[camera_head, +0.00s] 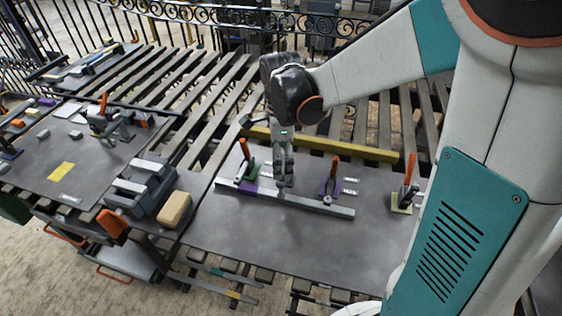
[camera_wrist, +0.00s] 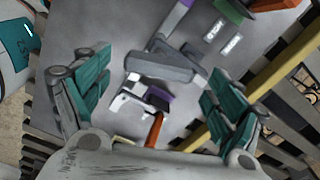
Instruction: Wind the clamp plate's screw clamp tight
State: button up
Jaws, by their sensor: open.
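The clamp plate (camera_head: 250,235) is a dark grey flat plate at the centre of the head view. Upright clamps with orange handles stand on it: one with a green body (camera_head: 247,166), one with a purple body (camera_head: 328,187), and one on a pale base (camera_head: 404,195). I cannot tell which is the screw clamp. My gripper (camera_head: 284,184) points down between the green and purple clamps, near a long grey bar (camera_head: 310,203). In the wrist view its green-padded fingers (camera_wrist: 160,102) are spread wide and empty. Between them show the bar (camera_wrist: 160,67) and an orange handle (camera_wrist: 154,130).
A yellow beam (camera_head: 370,151) runs behind the plate. Small pale pieces (camera_head: 350,186) lie near the clamps. To the left are a dark grey device (camera_head: 145,190), a tan block (camera_head: 174,209) and another plate (camera_head: 75,160) carrying parts. The plate's front is clear.

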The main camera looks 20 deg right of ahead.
notch_tip(320, 180, up, 10)
jog(key=shift+f, duration=0.15)
jog(key=shift+s, duration=0.1)
jog(key=shift+n, duration=0.3)
jog(key=c, duration=0.9)
jog(key=shift+r+n+p, duration=0.2)
jog(key=shift+n+p, duration=0.4)
jog(key=shift+p, duration=0.05)
jog(key=c, duration=0.3)
notch_tip(320, 180, down, 13)
jog(key=n+p, duration=0.5)
jog(key=n, duration=1.1)
jog(key=shift+r, duration=0.15)
jog(key=shift+c, duration=0.2)
